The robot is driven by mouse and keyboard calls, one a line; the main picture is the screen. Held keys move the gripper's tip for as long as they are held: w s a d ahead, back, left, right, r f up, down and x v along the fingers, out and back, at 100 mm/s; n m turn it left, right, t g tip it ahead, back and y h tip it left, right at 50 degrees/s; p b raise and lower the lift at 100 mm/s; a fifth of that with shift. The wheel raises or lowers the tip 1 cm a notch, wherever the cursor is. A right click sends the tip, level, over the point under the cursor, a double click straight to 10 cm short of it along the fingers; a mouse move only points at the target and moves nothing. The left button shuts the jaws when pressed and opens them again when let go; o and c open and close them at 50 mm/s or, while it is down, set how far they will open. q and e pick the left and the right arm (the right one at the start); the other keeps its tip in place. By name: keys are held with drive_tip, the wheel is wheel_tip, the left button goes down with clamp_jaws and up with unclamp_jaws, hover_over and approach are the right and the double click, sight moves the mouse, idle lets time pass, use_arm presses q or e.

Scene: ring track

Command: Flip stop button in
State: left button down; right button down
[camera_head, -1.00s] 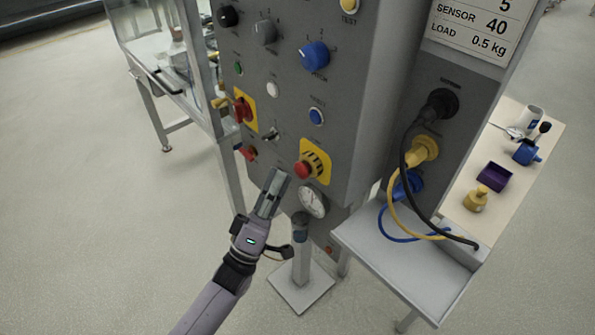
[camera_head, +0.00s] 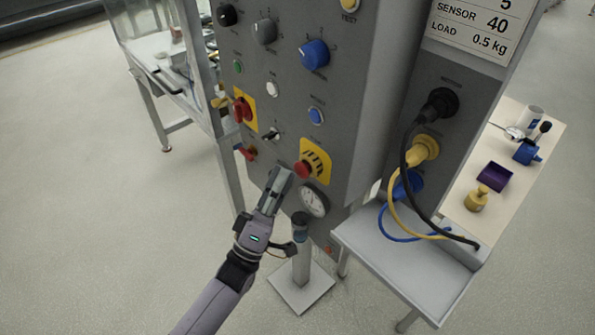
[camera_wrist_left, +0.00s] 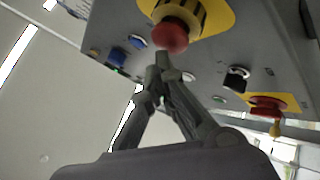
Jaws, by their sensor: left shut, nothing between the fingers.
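A red mushroom button (camera_head: 303,169) sits on a yellow plate with black bars, low on the grey panel (camera_head: 285,90). In the left wrist view the red button (camera_wrist_left: 171,37) is just above the fingertips. My right gripper is not in view.
A round gauge (camera_head: 313,200) is below the near button. Black, yellow and blue cables (camera_head: 395,195) hang at the right above a grey shelf (camera_head: 400,262). Floor left of the arm is clear.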

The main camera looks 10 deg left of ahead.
use_arm(q)
drive_tip(key=shift+w+d, duration=0.3)
drive_tip(key=shift+w, duration=0.15)
idle(0.7)
drive_tip(key=shift+s+a, duration=0.1)
drive_tip(key=shift+s, duration=0.05)
drive_tip(key=shift+s+a, duration=0.45)
drive_tip(key=shift+s, duration=0.2)
drive_tip(key=shift+s+a+p, duration=0.4)
drive_tip(key=shift+s+a, duration=0.4)
drive_tip(key=shift+s, duration=0.2)
drive_tip(key=shift+s+a+p, duration=0.4)
drive_tip(key=shift+s+a, duration=0.4)
drive_tip(key=shift+s, duration=0.15)
